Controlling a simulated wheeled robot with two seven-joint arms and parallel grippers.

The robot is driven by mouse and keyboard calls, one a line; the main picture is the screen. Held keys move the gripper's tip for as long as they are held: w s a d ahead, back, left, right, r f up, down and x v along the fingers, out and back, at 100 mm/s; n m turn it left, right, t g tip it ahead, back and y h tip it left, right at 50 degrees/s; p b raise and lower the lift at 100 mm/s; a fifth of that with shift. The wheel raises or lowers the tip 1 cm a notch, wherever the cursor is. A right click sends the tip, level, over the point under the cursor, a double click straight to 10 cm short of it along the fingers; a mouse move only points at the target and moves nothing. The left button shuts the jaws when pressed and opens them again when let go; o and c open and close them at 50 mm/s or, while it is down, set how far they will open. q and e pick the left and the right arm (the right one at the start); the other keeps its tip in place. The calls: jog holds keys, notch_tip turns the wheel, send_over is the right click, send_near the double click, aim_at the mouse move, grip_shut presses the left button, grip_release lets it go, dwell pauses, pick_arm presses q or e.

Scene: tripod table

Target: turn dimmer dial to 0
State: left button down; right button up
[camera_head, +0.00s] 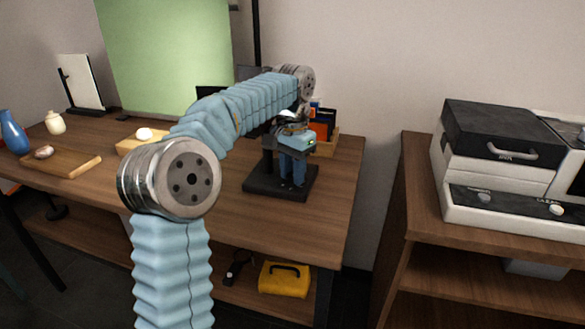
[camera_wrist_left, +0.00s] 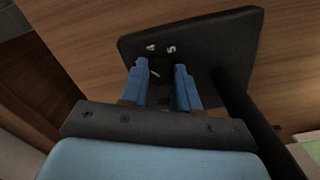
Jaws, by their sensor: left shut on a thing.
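The black base plate (camera_head: 262,186) lies on the wooden table under my left gripper (camera_head: 292,184). The wrist view shows the same plate (camera_wrist_left: 215,45) with white characters, one like a 4 and one like a 5, beyond the fingertips. The dark round dimmer dial (camera_wrist_left: 158,68) sits on the plate between the blue fingers of my left gripper (camera_wrist_left: 161,70). The left gripper points down and is shut on the dial. The fingers hide part of the dial, and I cannot read its setting. My right gripper is not in view.
A black post (camera_wrist_left: 245,115) rises from the plate beside the gripper. A wooden box with books (camera_head: 325,130) stands behind. A wooden tray (camera_head: 75,168), blue vase (camera_head: 13,133) and white jar (camera_head: 55,123) are at left. A cabinet with a black-lidded device (camera_head: 500,140) is at right.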

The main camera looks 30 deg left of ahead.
pick_arm(q)
jog(key=n+p, duration=0.1)
jog(key=n, duration=0.8)
jog(key=shift+n, duration=0.4)
jog(key=n, duration=0.4)
jog(key=shift+n, duration=0.3)
jog(key=n, duration=0.4)
jog(key=shift+n, duration=0.3)
jog(key=n, duration=1.3)
jog(key=shift+n, duration=2.6)
